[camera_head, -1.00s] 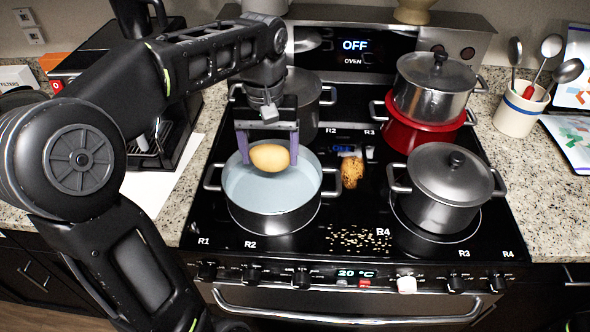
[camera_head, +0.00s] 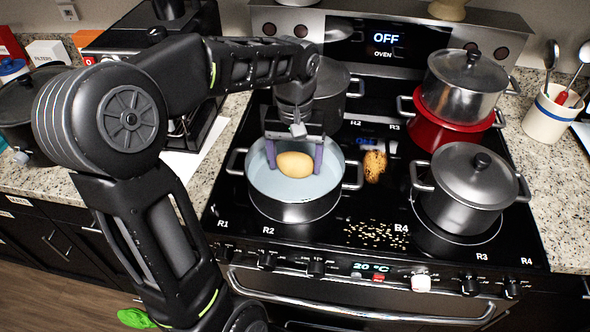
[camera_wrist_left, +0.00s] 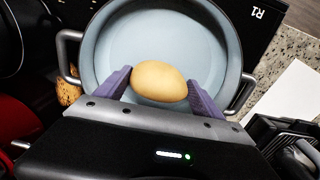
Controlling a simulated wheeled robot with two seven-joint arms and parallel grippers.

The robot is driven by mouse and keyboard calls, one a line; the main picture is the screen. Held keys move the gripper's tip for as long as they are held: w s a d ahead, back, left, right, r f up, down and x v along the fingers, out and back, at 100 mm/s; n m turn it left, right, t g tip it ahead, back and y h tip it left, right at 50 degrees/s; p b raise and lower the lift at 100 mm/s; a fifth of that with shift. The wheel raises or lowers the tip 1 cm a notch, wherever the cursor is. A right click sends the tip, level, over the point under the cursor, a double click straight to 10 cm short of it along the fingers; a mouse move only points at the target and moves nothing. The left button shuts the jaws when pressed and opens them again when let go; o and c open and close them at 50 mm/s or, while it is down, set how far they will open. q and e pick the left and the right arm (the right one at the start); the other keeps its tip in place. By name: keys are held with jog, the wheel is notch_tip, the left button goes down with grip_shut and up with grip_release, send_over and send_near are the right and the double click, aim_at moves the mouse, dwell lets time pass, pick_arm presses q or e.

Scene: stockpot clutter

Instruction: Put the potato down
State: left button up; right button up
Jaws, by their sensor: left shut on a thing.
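The potato (camera_head: 295,164) is pale yellow-brown and smooth. It is between the two purple fingers of my left gripper (camera_head: 295,158), which is shut on it. The gripper and potato are over the open pot (camera_head: 298,208) with a light blue-grey inside, on the front left of the stove. In the left wrist view the potato (camera_wrist_left: 159,82) sits between the fingers against the pot's pale inside (camera_wrist_left: 160,35). I cannot tell whether it touches the pot's bottom. My right gripper is not in view.
A lidded grey pot (camera_head: 466,190) stands front right. A red pot (camera_head: 448,127) with a steel pot (camera_head: 465,85) on it stands behind. A dark pot (camera_head: 337,95) stands behind my gripper. A brown speckled piece (camera_head: 375,166) and scattered grains (camera_head: 376,234) lie between the pots.

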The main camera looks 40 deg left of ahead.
aim_at(295, 172)
pick_arm(q)
jog(key=shift+f, duration=1.85)
jog(key=shift+f, duration=0.25)
jog(key=o, duration=1.5)
jog(key=shift+r, duration=0.1)
notch_tip(295, 172, up, 12)
jog(key=shift+r, duration=0.2)
